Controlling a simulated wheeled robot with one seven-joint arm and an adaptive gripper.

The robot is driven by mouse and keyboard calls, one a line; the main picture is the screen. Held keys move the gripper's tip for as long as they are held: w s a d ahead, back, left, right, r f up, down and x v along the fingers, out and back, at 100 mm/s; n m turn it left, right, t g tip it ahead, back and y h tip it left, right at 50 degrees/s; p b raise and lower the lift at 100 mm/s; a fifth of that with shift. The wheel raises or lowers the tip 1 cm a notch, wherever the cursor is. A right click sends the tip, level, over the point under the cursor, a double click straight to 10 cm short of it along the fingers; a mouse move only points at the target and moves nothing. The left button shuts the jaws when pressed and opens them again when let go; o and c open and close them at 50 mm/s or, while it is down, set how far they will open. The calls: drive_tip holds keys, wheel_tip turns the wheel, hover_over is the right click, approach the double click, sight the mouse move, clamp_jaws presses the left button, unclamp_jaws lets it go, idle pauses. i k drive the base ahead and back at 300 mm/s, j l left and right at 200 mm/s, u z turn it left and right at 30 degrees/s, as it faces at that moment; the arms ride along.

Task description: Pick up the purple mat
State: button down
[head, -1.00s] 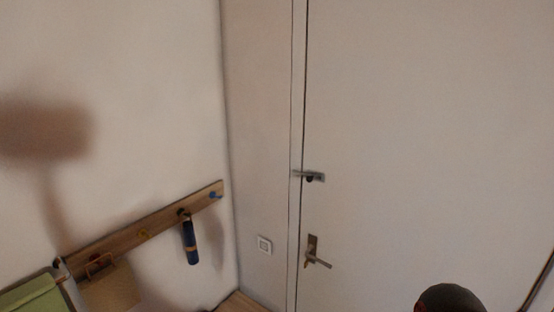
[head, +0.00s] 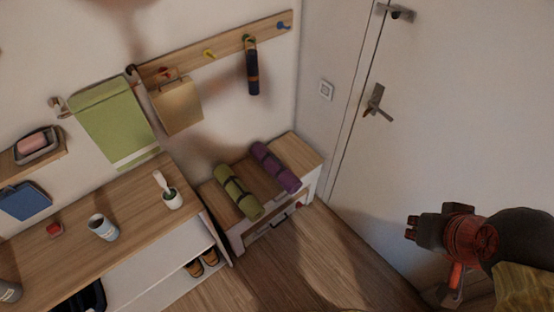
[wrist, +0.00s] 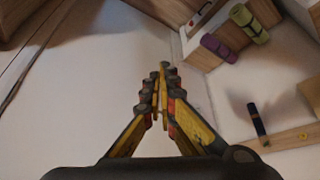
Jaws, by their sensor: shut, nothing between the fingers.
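The purple mat (head: 275,167) is rolled up and strapped. It lies on top of a low wooden bench (head: 294,150) by the wall, to the right of a rolled green mat (head: 238,191). In the wrist view the purple mat (wrist: 219,48) shows at the upper right, beside the green mat (wrist: 249,23). My gripper (head: 411,228) is at the right of the head view, in front of the door and well apart from the mats. In the wrist view my gripper (wrist: 163,72) has its fingers together with nothing between them.
Floor (head: 330,265) before the bench is clear.

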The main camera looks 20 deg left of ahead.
sight(280, 172)
drive_tip(key=i+j+u, duration=0.35)
drive_tip(key=i+j, duration=0.2)
drive_tip(key=j, duration=0.2)
drive_tip(key=i+j+u, duration=0.35)
drive_tip(key=i+j, duration=0.25)
